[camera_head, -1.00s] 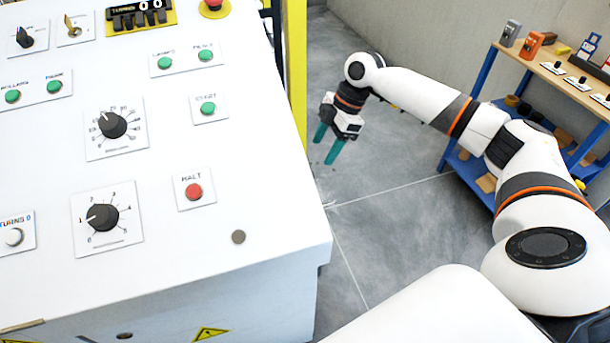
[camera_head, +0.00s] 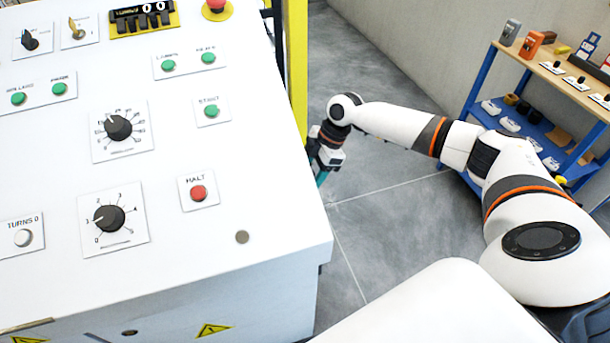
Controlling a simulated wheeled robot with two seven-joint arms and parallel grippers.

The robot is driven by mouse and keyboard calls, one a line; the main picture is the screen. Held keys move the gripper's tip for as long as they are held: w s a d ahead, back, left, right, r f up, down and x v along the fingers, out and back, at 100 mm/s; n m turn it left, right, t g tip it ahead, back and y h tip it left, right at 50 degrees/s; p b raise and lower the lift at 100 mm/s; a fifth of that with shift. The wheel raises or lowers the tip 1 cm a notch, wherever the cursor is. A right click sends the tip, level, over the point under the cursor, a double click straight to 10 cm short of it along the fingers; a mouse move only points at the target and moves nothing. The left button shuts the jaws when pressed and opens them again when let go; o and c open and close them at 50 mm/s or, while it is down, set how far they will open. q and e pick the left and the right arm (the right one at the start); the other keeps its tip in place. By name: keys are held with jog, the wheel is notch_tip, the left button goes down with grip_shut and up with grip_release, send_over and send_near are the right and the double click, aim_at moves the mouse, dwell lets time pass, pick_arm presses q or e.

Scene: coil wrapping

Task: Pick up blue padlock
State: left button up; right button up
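I cannot make out a blue padlock for certain. A small blue-and-white item (camera_head: 588,46) stands on the top board of the shelf at the upper right, too small to identify. My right gripper (camera_head: 321,179) is beside the right edge of the white control cabinet, well left of the shelf. Its teal fingers are partly hidden, so its opening does not show. My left gripper is not in view.
The white control cabinet (camera_head: 150,205) fills the left side, with knobs and buttons. A blue-framed shelf (camera_head: 478,83) with a wooden top holds a grey item (camera_head: 509,33), an orange item (camera_head: 533,45) and others. Grey floor (camera_head: 385,225) between them is clear.

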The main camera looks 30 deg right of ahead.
jog(key=c, duration=0.9)
jog(key=shift+c, duration=0.4)
jog(key=shift+d+r, duration=0.1)
